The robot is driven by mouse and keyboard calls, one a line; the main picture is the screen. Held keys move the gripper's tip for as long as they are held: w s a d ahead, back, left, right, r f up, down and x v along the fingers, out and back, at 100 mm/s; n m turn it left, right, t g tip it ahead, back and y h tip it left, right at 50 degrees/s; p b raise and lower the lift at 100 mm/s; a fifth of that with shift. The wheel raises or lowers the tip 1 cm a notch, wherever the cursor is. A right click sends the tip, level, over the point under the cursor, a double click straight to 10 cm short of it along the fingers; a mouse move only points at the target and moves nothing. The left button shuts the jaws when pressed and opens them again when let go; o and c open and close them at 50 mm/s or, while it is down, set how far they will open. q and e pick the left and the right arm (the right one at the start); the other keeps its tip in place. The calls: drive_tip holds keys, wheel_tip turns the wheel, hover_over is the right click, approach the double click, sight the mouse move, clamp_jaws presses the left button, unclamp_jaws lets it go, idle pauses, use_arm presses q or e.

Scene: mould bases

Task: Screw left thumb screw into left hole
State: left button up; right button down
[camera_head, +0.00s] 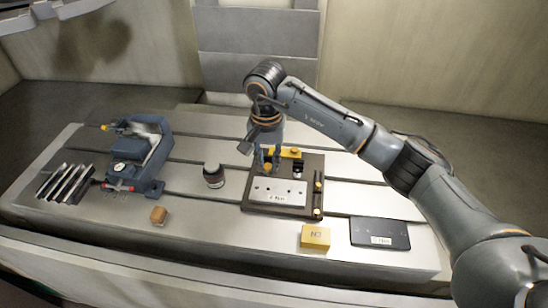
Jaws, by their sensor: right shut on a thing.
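The mould base (232,204) is a dark square block on the table, with a light metal plate (264,191) in its front part. The plate has small dark holes and a label. My right gripper (267,161) points down over the back left of the mould base. It is shut on a small yellow thumb screw (267,168), partly hidden between the fingers. I cannot tell whether the screw touches a hole. A yellow clamp bar (290,153) lies at the back of the base. My left gripper is not in view.
A blue vise-like machine (138,155) and several dark bars (66,184) stand at the left. A round dark-and-light knob (213,175), a small brown block (158,215), a yellow box (315,237) and a black plate (380,233) lie around the base.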

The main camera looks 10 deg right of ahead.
drive_tip(key=shift+f, duration=0.7)
wheel_tip(320, 180, down, 2)
drive_tip(key=shift+f+b, duration=0.2)
drive_tip(key=shift+b, duration=0.4)
drive_tip(key=shift+f+b, duration=0.5)
drive_tip(key=shift+b, duration=0.15)
drive_tip(key=shift+b, duration=0.45)
drive_tip(key=shift+b, duration=0.35)
drive_tip(key=shift+f, duration=0.15)
